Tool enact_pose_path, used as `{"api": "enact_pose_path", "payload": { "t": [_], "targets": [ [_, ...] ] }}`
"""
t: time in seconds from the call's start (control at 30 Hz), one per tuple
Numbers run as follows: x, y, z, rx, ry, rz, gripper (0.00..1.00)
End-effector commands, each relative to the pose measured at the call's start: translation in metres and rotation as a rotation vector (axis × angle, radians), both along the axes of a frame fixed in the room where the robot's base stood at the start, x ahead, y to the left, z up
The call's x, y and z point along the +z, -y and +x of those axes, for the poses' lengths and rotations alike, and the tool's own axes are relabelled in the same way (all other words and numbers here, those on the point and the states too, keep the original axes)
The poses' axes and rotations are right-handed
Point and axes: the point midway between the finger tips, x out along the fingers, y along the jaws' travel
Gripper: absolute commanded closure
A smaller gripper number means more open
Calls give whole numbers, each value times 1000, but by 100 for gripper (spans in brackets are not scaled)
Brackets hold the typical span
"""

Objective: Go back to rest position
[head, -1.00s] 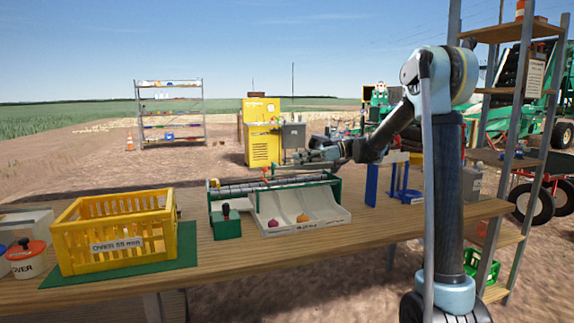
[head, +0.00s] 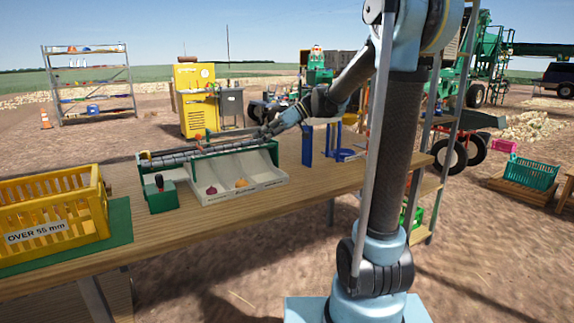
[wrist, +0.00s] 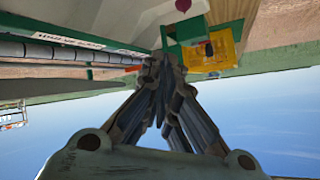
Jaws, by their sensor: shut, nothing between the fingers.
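My gripper (head: 268,131) is shut and empty at the far right end of the roller sorter (head: 205,152), just above it; I cannot tell whether they touch. In the wrist view my gripper (wrist: 158,68) has its fingers together, with the sorter's rollers (wrist: 65,52) to the left. A red onion (head: 211,190) and an orange one (head: 241,183) lie in separate bays of the white tray (head: 262,194) in front of the rollers. The red onion also shows at the top of the wrist view (wrist: 183,5).
A green control box (head: 161,197) stands at the sorter's left. The yellow crate (head: 50,212), marked over 55 mm, stands on a green mat (head: 120,217) on the table (head: 180,228). A blue stand (head: 307,146) is right of the sorter, and a shelf rack (head: 440,130) stands behind my arm.

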Motion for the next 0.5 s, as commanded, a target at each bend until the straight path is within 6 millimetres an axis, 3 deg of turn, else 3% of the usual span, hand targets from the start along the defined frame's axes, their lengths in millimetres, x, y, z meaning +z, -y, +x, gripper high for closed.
{"api": "enact_pose_path", "payload": {
  "t": [0.5],
  "targets": [
    [-71, 100, -108, -398, -219, -390, 100]
  ]
}}
